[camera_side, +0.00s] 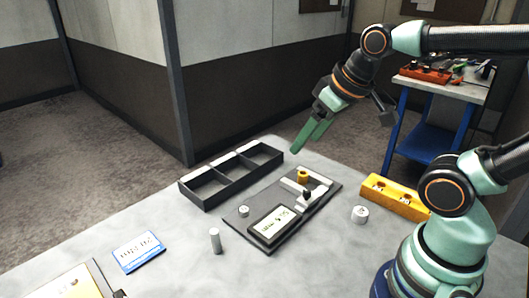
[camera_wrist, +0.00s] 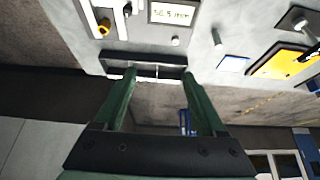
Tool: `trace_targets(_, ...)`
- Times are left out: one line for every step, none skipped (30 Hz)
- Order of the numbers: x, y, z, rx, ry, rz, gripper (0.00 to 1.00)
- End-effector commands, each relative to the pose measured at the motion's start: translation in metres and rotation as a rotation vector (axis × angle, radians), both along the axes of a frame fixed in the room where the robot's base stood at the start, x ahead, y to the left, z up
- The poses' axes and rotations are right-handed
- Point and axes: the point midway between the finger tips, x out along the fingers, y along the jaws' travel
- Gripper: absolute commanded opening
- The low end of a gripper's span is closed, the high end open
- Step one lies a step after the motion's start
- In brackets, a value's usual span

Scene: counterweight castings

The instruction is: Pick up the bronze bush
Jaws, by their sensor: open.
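The bronze bush (camera_side: 303,176) is a small gold ring-shaped piece. It sits at the far end of a dark gauge plate (camera_side: 325,193), by a pale metal fixture. It also shows near the top left of the wrist view (camera_wrist: 104,29). My gripper (camera_side: 296,149) has green fingers. It is open and empty, in the air above and apart from the bush, towards the tray side. In the wrist view my fingertips (camera_wrist: 157,78) are spread, with the tray behind them and the bush beyond to the upper left.
A dark three-compartment tray (camera_side: 207,204) looks empty. A digital display (camera_side: 270,224), a small silver cylinder (camera_side: 243,211) and a taller one (camera_side: 215,241) stand nearby. A yellow block (camera_side: 393,197), a wider silver cylinder (camera_side: 360,214) and a blue-edged card (camera_side: 138,251) lie around.

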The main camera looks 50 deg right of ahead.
Motion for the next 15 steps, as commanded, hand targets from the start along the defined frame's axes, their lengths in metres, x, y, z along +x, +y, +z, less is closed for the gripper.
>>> trace_targets(0.0,0.0,0.0,0.0,0.0,0.0,0.75)
trace_targets(0.0,0.0,0.0,0.0,0.0,0.0,0.75)
trace_targets(0.0,0.0,0.0,0.0,0.0,0.0,0.75)
trace_targets(0.0,0.0,0.0,0.0,0.0,0.0,0.75)
trace_targets(0.0,0.0,0.0,0.0,0.0,0.0,0.75)
trace_targets(0.0,0.0,0.0,0.0,0.0,0.0,0.75)
trace_targets(0.0,0.0,0.0,0.0,0.0,0.0,0.75)
trace_targets(0.0,0.0,0.0,0.0,0.0,0.001,0.75)
trace_targets(0.001,-0.001,0.0,-0.004,0.003,0.006,0.75)
trace_targets(0.002,-0.002,0.0,-0.009,0.006,0.013,0.75)
trace_targets(0.003,-0.003,0.0,-0.017,0.011,0.024,0.75)
trace_targets(0.006,-0.005,0.0,-0.033,0.022,0.047,0.75)
trace_targets(0.008,-0.007,0.0,-0.049,0.032,0.07,0.75)
trace_targets(0.011,-0.01,0.0,-0.067,0.043,0.099,0.75)
trace_targets(0.016,-0.015,0.0,-0.095,0.063,0.145,0.75)
